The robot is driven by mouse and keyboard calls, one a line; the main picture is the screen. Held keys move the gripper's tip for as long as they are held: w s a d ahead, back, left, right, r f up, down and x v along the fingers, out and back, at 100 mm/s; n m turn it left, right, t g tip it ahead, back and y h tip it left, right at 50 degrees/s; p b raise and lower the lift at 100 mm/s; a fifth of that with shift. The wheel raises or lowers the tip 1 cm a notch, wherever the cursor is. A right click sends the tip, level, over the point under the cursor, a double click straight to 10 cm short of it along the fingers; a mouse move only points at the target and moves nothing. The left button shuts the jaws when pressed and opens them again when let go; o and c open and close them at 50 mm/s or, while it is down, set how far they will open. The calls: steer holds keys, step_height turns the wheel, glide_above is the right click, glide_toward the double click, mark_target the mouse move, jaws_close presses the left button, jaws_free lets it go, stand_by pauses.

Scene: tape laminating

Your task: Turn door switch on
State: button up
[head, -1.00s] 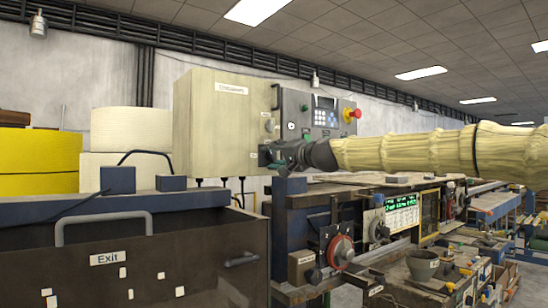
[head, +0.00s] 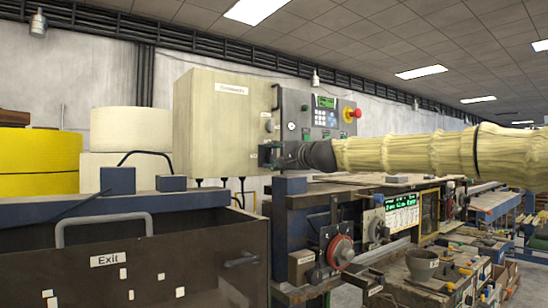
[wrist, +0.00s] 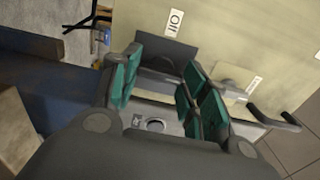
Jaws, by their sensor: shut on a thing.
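The beige control box (head: 222,130) has a grey front panel (head: 290,118) with a keypad, a lit green screen (head: 326,102) and a red emergency button (head: 352,114). My gripper (head: 268,156) is at the panel's lower left, and my gripper and arm hide that corner. In the wrist view, the green-padded fingers of my gripper (wrist: 160,88) stand either side of the dark door switch (wrist: 165,62), and are shut on it. The exact switch position is hard to read.
A dark bin marked Exit (head: 150,268) stands front left. Yellow and white rolls (head: 40,160) sit behind it. A long machine with a green readout (head: 402,210) and a red-rimmed wheel (head: 340,251) lies below my arm. Open air is above it.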

steer(key=shift+f, duration=0.1)
steer(key=o, duration=1)
steer(key=shift+d, duration=0.1)
steer(key=v, duration=1.2)
